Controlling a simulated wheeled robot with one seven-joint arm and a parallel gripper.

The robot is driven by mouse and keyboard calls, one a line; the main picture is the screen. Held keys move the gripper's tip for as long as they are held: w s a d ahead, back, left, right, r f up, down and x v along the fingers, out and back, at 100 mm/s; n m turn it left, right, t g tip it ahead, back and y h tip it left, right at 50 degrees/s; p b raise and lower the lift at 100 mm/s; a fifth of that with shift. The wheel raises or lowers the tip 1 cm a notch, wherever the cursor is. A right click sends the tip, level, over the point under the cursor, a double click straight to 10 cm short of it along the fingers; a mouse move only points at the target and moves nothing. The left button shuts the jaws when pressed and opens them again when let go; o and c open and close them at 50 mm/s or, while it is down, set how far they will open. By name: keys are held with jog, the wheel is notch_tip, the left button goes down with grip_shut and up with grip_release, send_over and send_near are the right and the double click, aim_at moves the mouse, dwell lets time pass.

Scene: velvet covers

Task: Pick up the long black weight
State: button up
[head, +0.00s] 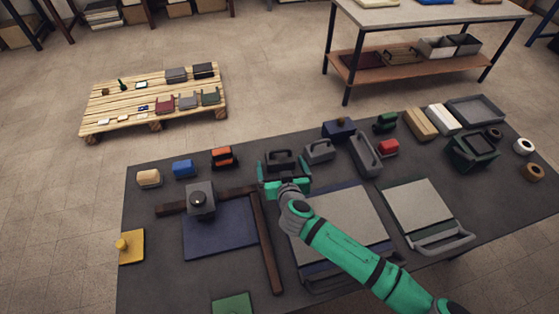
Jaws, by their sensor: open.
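A black weight (281,156) with a raised handle on top sits on the dark table (140,215), at the middle of its far half. My gripper (284,170) is open over its near side, with one finger to each side of it. The gripper hides the weight's near part, and I cannot tell whether the fingers touch it. A grey weight (319,152) of similar shape stands just to the right. A longer grey handled block (365,154) lies further right.
A navy block (339,129) stands behind, with a red block (388,147) and green block (385,122) to the right. An orange-black block (222,157) and blue block (183,167) are left. A grey knobbed block (201,201) and dark bars (266,245) lie front left.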

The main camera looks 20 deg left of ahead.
aim_at(281, 160)
jog(key=shift+w+d+r+x, duration=0.1)
jog(key=shift+x, duration=0.9)
jog(key=shift+w+d+r+x, duration=0.1)
jog(key=shift+x, duration=0.9)
jog(key=c, duration=1.7)
jog(key=shift+r, duration=0.1)
jog(key=c, duration=0.5)
